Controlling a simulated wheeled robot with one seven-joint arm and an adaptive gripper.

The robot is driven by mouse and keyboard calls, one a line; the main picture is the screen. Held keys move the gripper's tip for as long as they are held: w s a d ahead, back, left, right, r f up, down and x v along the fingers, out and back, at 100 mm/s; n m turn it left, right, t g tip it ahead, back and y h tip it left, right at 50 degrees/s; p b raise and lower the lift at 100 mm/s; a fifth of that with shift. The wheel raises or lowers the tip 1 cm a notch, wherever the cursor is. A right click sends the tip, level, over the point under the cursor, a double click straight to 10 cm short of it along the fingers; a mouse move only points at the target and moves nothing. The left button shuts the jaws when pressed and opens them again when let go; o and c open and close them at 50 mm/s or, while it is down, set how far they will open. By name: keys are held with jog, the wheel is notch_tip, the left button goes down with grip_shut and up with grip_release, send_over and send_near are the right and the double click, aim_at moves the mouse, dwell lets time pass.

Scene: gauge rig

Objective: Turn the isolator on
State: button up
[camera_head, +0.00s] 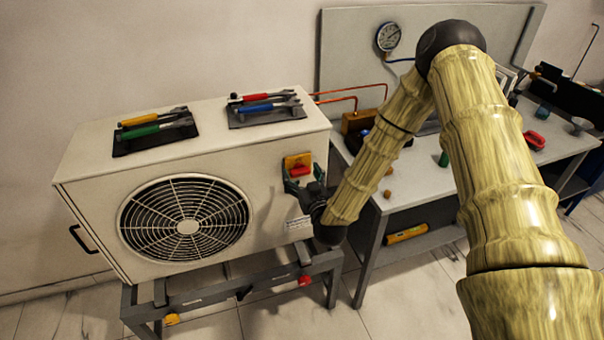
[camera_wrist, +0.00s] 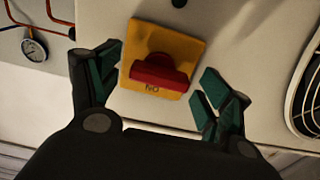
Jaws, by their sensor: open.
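The isolator (camera_head: 299,160) is a yellow square plate with a red handle, on the front of the white unit near its right edge. In the wrist view its plate (camera_wrist: 190,45) and red handle (camera_wrist: 160,72) show clearly, with lettering below the handle that looks upside down. The handle lies roughly crosswise, slightly tilted. My gripper (camera_head: 299,184) is open in front of the isolator. In the wrist view my gripper (camera_wrist: 158,92) has one green-padded finger left of the plate and one right of it, both apart from the handle.
The white unit (camera_head: 100,190) has a round fan grille (camera_head: 187,220) left of the isolator. Dark mats with coloured pliers lie on its top. A grey workbench (camera_head: 425,185) stands to the right, with a gauge (camera_head: 388,37) behind it. Copper pipes (camera_head: 345,90) run between.

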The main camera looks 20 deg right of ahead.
jog(key=shift+w, duration=0.1)
jog(key=c, duration=1)
jog(key=shift+f+m+b, duration=0.1)
jog(key=shift+m+b, duration=0.2)
jog(key=shift+b, duration=0.15)
jog(key=m+b, duration=0.8)
jog(key=shift+d+f, duration=0.1)
jog(key=m+b, duration=0.4)
jog(key=shift+m+b, duration=0.3)
jog(key=shift+b, duration=0.05)
jog(key=m+b, duration=0.4)
jog(key=shift+r+m, duration=0.2)
jog(key=shift+m, duration=0.1)
